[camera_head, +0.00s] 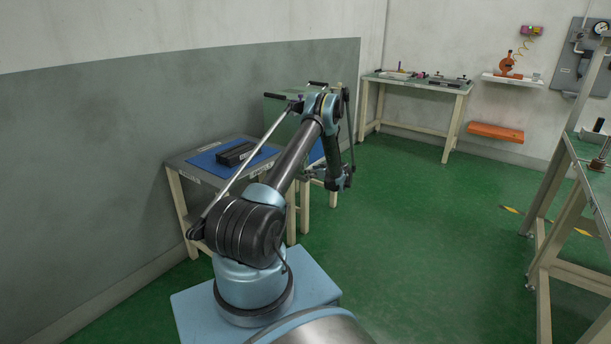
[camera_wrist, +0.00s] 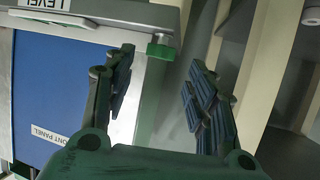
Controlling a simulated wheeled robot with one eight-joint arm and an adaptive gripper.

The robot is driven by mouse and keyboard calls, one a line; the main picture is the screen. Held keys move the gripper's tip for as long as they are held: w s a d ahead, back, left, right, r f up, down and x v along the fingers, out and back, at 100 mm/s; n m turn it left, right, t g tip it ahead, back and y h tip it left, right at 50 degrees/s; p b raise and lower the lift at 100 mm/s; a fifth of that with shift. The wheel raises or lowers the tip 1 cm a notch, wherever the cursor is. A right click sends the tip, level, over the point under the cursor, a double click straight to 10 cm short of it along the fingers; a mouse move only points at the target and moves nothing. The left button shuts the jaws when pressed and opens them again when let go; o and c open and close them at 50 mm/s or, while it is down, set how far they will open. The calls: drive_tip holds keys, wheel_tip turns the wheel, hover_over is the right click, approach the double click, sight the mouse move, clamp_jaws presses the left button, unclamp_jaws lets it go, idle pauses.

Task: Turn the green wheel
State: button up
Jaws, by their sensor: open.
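The green wheel (camera_wrist: 160,50) shows in the wrist view as a small green knob on the edge of a light grey panel, next to the "LEVEL" label. My gripper (camera_wrist: 161,72) is open and empty, with one dark finger on each side of the picture below the wheel. In the picture the wheel appears in the gap between the fingertips, nearer the left one. No contact shows, and I cannot tell the depth between them. In the head view my gripper (camera_head: 342,182) hangs beside the table; the wheel cannot be made out there.
The near table (camera_head: 187,163) has a blue mat (camera_head: 207,162) and a dark block (camera_head: 235,154) on it. A "FRONT PANEL" label (camera_wrist: 49,134) shows in the wrist view. Another workbench (camera_head: 418,83) stands at the back.

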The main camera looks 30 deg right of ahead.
drive_tip(key=shift+x, duration=2.95)
drive_tip(key=c, duration=1.1)
